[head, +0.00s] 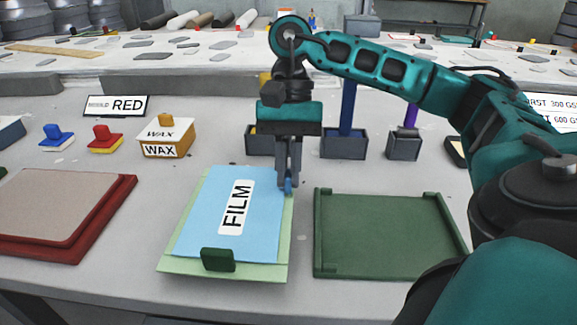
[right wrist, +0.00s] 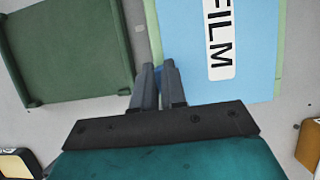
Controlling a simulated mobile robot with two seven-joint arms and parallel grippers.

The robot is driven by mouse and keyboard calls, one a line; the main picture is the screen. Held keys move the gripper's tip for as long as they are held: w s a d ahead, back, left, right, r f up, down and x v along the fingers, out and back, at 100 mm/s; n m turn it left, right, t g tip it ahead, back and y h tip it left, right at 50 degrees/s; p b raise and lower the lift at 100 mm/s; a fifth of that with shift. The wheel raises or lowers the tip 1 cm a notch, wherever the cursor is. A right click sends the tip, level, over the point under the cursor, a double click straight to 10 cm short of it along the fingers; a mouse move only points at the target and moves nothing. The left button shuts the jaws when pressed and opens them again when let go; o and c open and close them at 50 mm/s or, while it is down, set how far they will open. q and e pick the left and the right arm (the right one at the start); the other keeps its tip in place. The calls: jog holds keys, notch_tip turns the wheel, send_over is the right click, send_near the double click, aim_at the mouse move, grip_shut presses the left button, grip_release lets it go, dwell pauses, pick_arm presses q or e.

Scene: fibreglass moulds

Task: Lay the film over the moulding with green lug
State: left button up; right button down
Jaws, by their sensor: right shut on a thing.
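The blue film (head: 265,215), labelled FILM, lies spread over a pale green moulding (head: 180,266), whose rim shows along its edges. A dark green lug (head: 218,260) stands at the moulding's front edge. My right gripper (head: 288,186) points down at the film's back right corner and is shut on the film's edge. The right wrist view also shows the film (right wrist: 260,85) and the pale green rim (right wrist: 152,30) beside the fingers (right wrist: 158,66). I cannot tell whether the held corner touches the moulding. My left gripper is not in view.
An empty dark green mould (head: 385,235) lies just right of the film. A red mould (head: 105,215) with a grey-beige moulding is at left. Behind stand a WAX box (head: 167,137), red and blue handled blocks (head: 104,139), and grey bins (head: 344,144). The table's front edge is close.

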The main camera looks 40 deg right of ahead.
jog(key=c, duration=1.1)
grip_release()
jog(key=p+v, duration=0.6)
jog(key=v, duration=0.7)
jog(key=shift+p, duration=0.3)
jog(key=shift+s, duration=0.1)
